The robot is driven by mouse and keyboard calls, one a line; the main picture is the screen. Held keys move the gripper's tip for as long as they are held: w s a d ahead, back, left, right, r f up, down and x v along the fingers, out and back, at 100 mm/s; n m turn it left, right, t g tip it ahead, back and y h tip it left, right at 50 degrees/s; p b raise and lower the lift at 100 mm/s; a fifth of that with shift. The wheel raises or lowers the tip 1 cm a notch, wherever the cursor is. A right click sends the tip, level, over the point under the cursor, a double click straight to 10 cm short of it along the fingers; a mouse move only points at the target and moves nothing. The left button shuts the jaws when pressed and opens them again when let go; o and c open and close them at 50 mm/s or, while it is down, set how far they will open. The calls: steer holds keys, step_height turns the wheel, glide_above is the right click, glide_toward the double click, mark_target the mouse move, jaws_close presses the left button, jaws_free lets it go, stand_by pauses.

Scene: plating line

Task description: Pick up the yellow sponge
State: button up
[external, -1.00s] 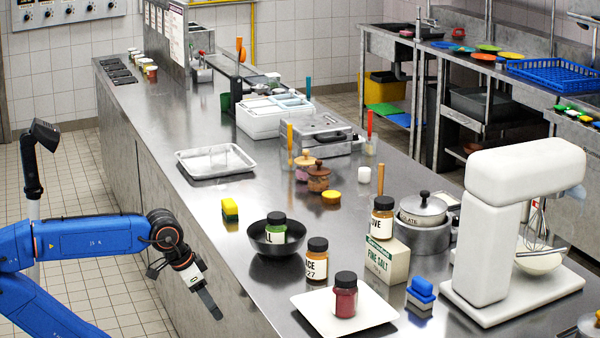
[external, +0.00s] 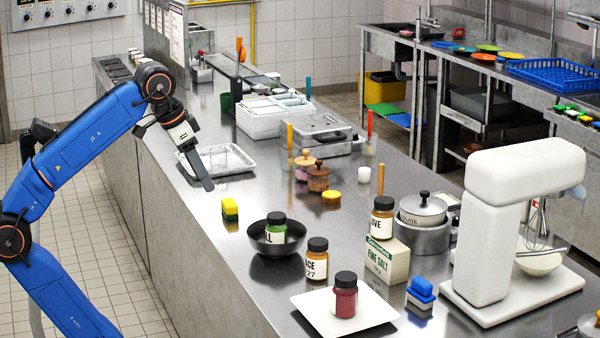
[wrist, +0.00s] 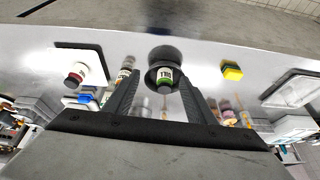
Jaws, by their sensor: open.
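The yellow sponge (external: 230,207), with a dark green layer, stands on the steel counter between the metal tray and the dark bowl. It also shows in the wrist view (wrist: 231,70), right of the bowl. My gripper (external: 207,183) is above the counter, up and to the left of the sponge in the external view and apart from it. In the wrist view my gripper (wrist: 160,85) has its two fingers spread with nothing held between them. The bowl with a green jar shows beyond the fingers, and the sponge lies outside the right finger.
A dark bowl (external: 259,247) holding a green jar (external: 276,229) stands near the sponge. An empty metal tray (external: 240,168) lies behind it. A jar (external: 317,262) and a white plate (external: 375,320) with a red jar stand in front. The counter around the sponge is clear.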

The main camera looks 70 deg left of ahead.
steer(key=w+a+r+m+g, duration=0.1)
steer(key=w+a+m, duration=0.4)
steer(key=w+a, duration=0.15)
steer(key=m+g, duration=0.4)
steer(key=m, duration=0.9)
glide_above(229, 202)
steer(key=f, duration=0.2)
step_height(229, 202, down, 22)
steer(key=shift+w+a+r, duration=0.1)
steer(key=shift+c, duration=0.6)
steer(key=c, duration=1)
